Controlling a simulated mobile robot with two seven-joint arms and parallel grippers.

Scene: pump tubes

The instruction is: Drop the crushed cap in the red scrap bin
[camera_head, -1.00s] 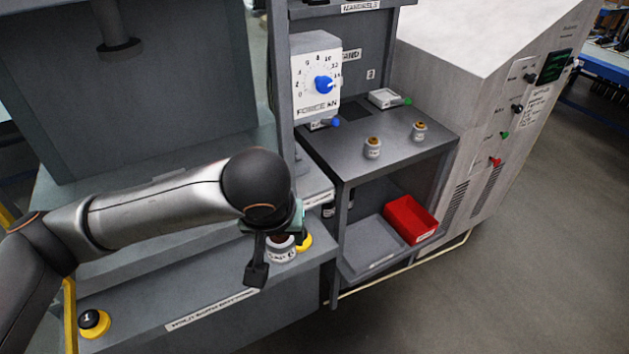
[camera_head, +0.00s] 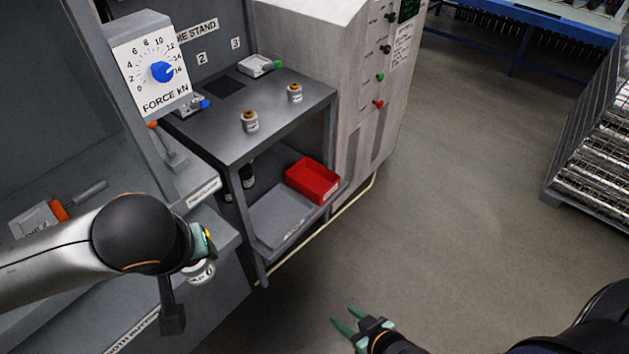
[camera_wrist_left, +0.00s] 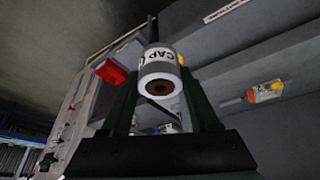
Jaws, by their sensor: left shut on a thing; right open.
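My left gripper (camera_head: 203,244) is shut on a white-and-grey cap (camera_head: 199,271) at the lower left of the head view. In the left wrist view the cap (camera_wrist_left: 160,70) sits between the two dark fingers, with "CAP" lettering and a brown opening showing. I cannot tell how crushed it is. The red scrap bin (camera_head: 313,180) stands on the low shelf, to the right of and beyond the left gripper, clearly apart from it. It also shows in the left wrist view (camera_wrist_left: 111,71). My right gripper (camera_head: 348,318) is open and empty over the floor.
The stand's upper shelf (camera_head: 285,115) carries two small capped cylinders (camera_head: 250,121) and (camera_head: 295,93). A grey tray (camera_head: 280,215) lies left of the bin. The grey cabinet (camera_head: 365,100) rises behind. A wire cage (camera_head: 595,150) stands at right; floor between is clear.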

